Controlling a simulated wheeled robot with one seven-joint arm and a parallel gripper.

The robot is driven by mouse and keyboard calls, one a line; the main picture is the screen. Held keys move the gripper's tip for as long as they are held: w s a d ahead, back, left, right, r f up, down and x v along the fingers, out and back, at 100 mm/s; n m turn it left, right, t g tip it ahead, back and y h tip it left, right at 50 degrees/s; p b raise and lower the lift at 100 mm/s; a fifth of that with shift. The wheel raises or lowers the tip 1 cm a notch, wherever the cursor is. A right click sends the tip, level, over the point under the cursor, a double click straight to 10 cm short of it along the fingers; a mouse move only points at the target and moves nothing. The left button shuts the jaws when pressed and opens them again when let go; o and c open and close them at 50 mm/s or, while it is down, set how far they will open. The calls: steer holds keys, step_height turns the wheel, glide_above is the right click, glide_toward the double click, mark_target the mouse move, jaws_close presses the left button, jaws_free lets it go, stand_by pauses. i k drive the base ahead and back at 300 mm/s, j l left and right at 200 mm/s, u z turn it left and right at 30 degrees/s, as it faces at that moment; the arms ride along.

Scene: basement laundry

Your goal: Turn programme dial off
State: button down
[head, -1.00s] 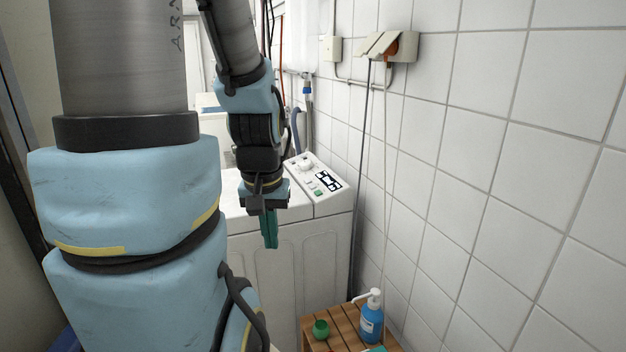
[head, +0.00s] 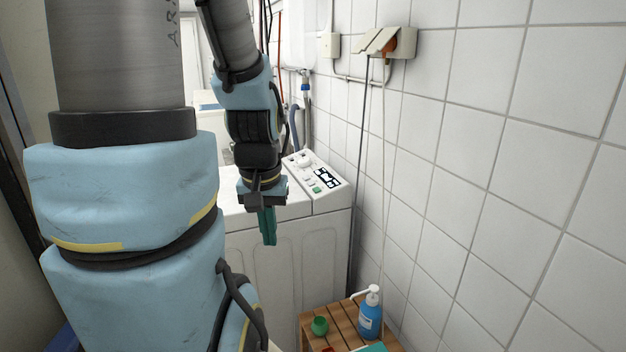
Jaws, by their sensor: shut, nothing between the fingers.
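The programme dial (head: 304,160) is a white round knob at the far end of the control panel (head: 332,195) on top of the white washing machine (head: 270,260). A green button (head: 316,189) and a dark marked label (head: 327,178) sit nearer on the same panel. The dial's pointer is too small to read. My gripper (head: 268,240) has teal fingers that are together and empty, pointing down. It hangs in front of the machine, to the left of and nearer than the panel, apart from the dial. My arm hides part of the machine's top.
A slatted wooden stool (head: 340,325) at the front holds a blue pump bottle (head: 370,312) and a green cup (head: 319,326). The tiled wall (head: 480,170) bounds the right side. Cables hang from a wall socket (head: 385,42) beside the machine.

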mark_target(303, 162)
steer(key=i+j, duration=0.2)
steer(key=j, duration=0.2)
steer(key=i+j+u, duration=0.15)
steer(key=j, duration=0.3)
steer(key=i+j, duration=0.3)
steer(key=i+j+u, duration=0.15)
steer(key=j, duration=0.35)
steer(key=i, duration=0.05)
